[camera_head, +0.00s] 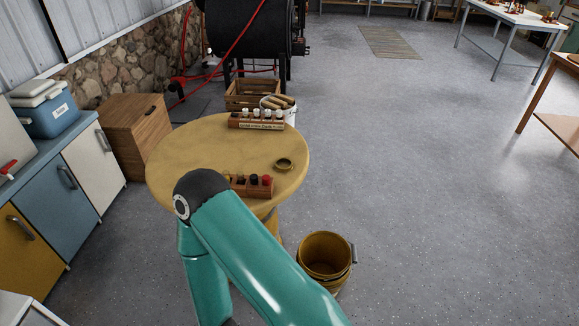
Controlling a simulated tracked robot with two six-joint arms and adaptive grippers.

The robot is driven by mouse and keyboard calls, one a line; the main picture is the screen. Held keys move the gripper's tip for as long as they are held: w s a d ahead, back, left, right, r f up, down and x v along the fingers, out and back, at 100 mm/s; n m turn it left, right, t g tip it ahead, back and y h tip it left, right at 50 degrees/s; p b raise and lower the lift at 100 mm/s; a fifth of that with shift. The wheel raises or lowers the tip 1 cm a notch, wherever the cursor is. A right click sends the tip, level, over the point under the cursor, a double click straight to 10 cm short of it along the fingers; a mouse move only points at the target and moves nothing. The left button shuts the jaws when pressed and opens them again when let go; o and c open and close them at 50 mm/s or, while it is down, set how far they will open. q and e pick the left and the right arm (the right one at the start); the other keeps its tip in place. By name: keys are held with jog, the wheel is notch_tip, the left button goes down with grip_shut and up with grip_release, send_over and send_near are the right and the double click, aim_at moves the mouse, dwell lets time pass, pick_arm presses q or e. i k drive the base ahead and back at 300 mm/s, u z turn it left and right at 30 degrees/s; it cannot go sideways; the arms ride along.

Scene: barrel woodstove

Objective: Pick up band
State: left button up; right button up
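A small dark olive ring, which looks like the band (284,164), lies flat on the round yellow-tan table (190,145), near its right edge. Nothing touches it. A teal arm of mine crosses the lower middle of the view, its elbow over the table's front edge. It hides part of the table and the left part of a small wooden rack (261,189). Neither of my grippers shows.
A rack of white-capped bottles (257,121) stands at the table's back. A wooden crate (250,93) and a white bucket (289,113) are behind it. An empty yellow bucket (326,255) stands on the floor at front right. The floor to the right is open.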

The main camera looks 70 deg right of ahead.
aim_at(277, 168)
jog(key=z, duration=0.15)
jog(key=k, duration=0.3)
jog(key=z, duration=0.3)
jog(key=i, duration=1.15)
jog(key=z, duration=2.3)
jog(key=i, duration=0.15)
jog(key=u, duration=2.9)
